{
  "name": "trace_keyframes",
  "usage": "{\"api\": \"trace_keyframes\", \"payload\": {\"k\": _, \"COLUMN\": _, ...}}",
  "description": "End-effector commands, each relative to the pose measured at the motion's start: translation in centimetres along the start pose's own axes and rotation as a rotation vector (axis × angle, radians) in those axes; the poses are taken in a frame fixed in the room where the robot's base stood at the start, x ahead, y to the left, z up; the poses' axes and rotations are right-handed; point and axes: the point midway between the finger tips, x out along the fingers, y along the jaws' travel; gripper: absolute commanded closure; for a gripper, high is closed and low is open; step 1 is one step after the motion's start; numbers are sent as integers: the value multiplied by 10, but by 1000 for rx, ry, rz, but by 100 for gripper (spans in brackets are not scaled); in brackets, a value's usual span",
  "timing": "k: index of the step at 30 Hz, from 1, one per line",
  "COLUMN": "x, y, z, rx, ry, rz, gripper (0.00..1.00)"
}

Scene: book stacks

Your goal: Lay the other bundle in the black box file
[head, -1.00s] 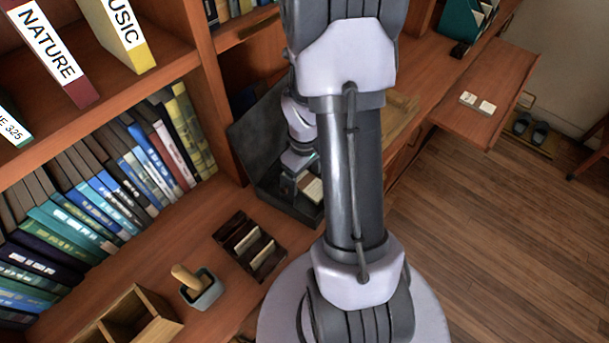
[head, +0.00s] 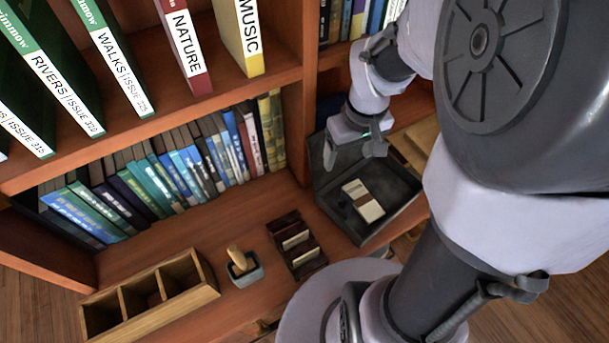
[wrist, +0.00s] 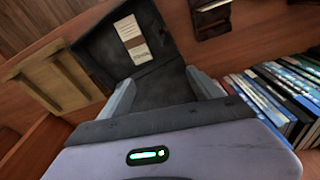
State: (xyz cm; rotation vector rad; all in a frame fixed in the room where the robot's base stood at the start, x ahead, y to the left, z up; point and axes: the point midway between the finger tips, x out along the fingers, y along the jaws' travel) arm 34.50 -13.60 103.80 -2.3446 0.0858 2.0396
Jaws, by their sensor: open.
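The black box file (head: 322,182) lies open on the wooden shelf. It also shows in the wrist view (wrist: 160,92). Cream bundled paper (head: 362,201) with a brownish band lies flat inside it, also in the wrist view (wrist: 132,40); I cannot tell whether it is one bundle or two side by side. My gripper (head: 352,158) is open and empty, above the box file's back left side and apart from the paper. The wrist view shows both fingers (wrist: 162,88) spread, with nothing between them.
A wooden tray (head: 425,135) is right of the box file, partly behind my arm. A dark card holder (head: 297,244), a small grey pot (head: 245,270) and an empty compartmented wooden box (head: 150,293) stand to the left. Book rows (head: 165,165) and magazine files (head: 184,40) line the shelves.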

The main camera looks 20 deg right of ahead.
Motion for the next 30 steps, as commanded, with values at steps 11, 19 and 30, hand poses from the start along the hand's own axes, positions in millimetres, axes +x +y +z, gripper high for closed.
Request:
{"api": "trace_keyframes", "payload": {"k": 11, "x": -132, "y": -161, "z": 72, "rx": 313, "ry": 317, "rz": -255, "gripper": 26}}
{"api": "trace_keyframes", "payload": {"k": 19, "x": -135, "y": -166, "z": 77, "rx": 333, "ry": 322, "rz": -275, "gripper": 26}}
{"api": "trace_keyframes", "payload": {"k": 30, "x": -126, "y": -165, "z": 78, "rx": 331, "ry": 324, "rz": -273, "gripper": 26}}
